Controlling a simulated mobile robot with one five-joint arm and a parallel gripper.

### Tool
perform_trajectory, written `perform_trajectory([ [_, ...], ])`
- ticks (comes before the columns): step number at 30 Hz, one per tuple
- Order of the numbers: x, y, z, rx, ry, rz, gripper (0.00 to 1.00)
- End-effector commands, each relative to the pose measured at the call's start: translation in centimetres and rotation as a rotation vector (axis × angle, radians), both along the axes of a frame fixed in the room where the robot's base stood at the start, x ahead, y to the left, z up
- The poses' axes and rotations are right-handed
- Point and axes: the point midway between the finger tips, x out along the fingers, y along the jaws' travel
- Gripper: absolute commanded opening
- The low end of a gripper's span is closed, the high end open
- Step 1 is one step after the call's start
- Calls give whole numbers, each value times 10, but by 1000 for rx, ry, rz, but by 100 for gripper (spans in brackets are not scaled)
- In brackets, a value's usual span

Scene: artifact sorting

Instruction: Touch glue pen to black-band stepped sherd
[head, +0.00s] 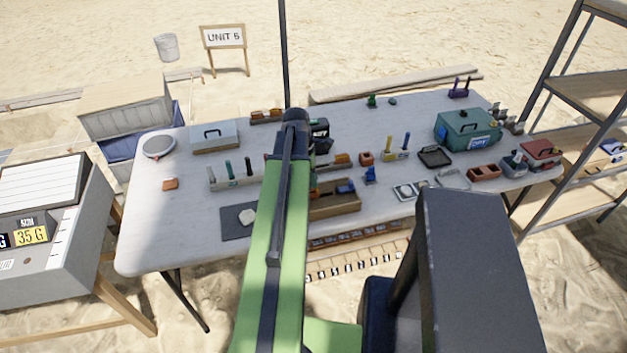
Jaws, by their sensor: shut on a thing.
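My gripper (321,140) is a small dark shape beyond the end of my green arm, over the middle of the white table. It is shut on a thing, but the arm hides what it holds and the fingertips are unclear. I cannot make out a glue pen in it. A pale sherd (247,216) lies on a dark mat near the table's front edge, left of my arm. An orange-brown piece (170,183) lies on the table further left. No black band or stepped edge can be told on either at this size.
The white table (150,235) holds racks of upright markers (232,178), a wooden tray (337,208), a teal box (468,128), a grey-blue box (214,136) and a round scale (158,147). Shelving (560,120) stands right. The table's left front is clear.

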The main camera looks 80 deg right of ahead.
Motion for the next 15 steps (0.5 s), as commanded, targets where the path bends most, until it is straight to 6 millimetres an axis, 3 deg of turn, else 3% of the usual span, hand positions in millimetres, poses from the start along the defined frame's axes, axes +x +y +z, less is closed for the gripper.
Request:
perform_trajectory([
  [15,0,0,-6,0,0,0,0],
])
